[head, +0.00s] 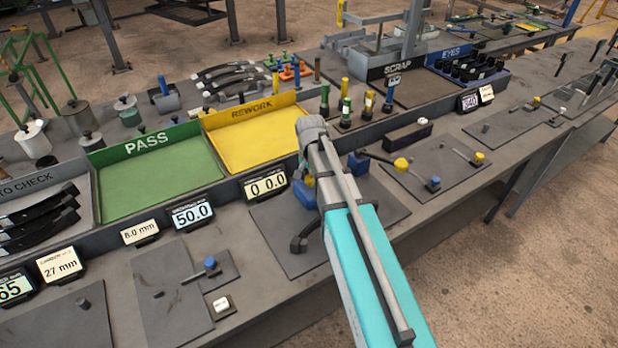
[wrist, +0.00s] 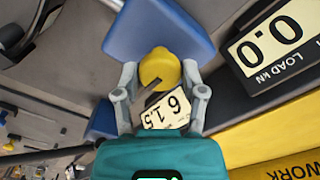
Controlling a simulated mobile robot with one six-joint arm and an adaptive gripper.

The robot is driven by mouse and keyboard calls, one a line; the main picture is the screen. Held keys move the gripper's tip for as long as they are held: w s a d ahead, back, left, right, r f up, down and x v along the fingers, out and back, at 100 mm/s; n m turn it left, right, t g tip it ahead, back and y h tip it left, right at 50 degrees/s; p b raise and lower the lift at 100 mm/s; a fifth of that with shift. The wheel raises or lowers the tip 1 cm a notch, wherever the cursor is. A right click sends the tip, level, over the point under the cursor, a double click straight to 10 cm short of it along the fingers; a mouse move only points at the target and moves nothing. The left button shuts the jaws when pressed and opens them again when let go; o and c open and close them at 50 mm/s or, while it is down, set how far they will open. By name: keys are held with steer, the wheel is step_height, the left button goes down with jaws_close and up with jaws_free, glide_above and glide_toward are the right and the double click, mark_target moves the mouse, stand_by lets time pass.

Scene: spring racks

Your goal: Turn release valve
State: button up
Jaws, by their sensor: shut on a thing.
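In the wrist view, a round yellow knob (wrist: 158,66) sits in front of a blue machine body (wrist: 165,28); I take the knob to be the release valve. My gripper (wrist: 160,76) has one grey finger on each side of the knob and is shut on it. A dark bar or lever shows just below the knob. In the head view, my arm covers most of the knob and the gripper. Parts of the blue body (head: 304,194) show beside the arm, on a grey base plate (head: 278,246).
A load display (head: 265,186) reading zero stands left of the machine; it also shows in the wrist view (wrist: 270,46). A small display (wrist: 174,108) lies close below the knob. The yellow REWORK tray (head: 257,150) and green PASS tray (head: 160,185) are behind. A lever fixture (head: 430,172) is to the right.

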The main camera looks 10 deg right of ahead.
steer(key=shift+n, duration=0.4)
steer(key=o, duration=1.2)
steer(key=shift+c, duration=0.2)
